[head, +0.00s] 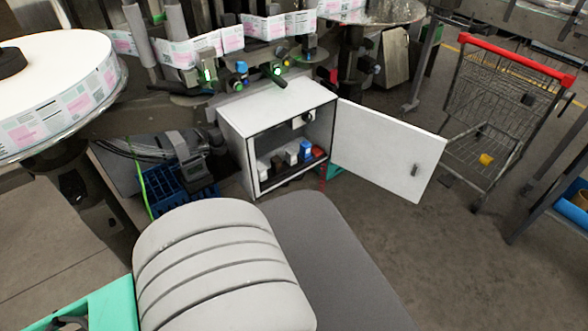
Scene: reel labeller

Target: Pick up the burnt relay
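A white cabinet (270,108) stands open below the labeller, its door (385,150) swung out to the right. Inside, a row of small relay-like blocks sits along the bottom. A white block (291,155) and a blue block (305,150) are clear, with darker blocks (277,163) to their left. The blocks are too small to tell which one is burnt. A small pale part (299,120) shows higher up inside. My gripper is not in view.
A large label reel (60,85) stands at left. A blue crate (165,188) and dark device sit left of the cabinet. A wire cart (500,110) with a red handle stands at right. A teal bin edge (105,308) shows at lower left. Floor before the door is clear.

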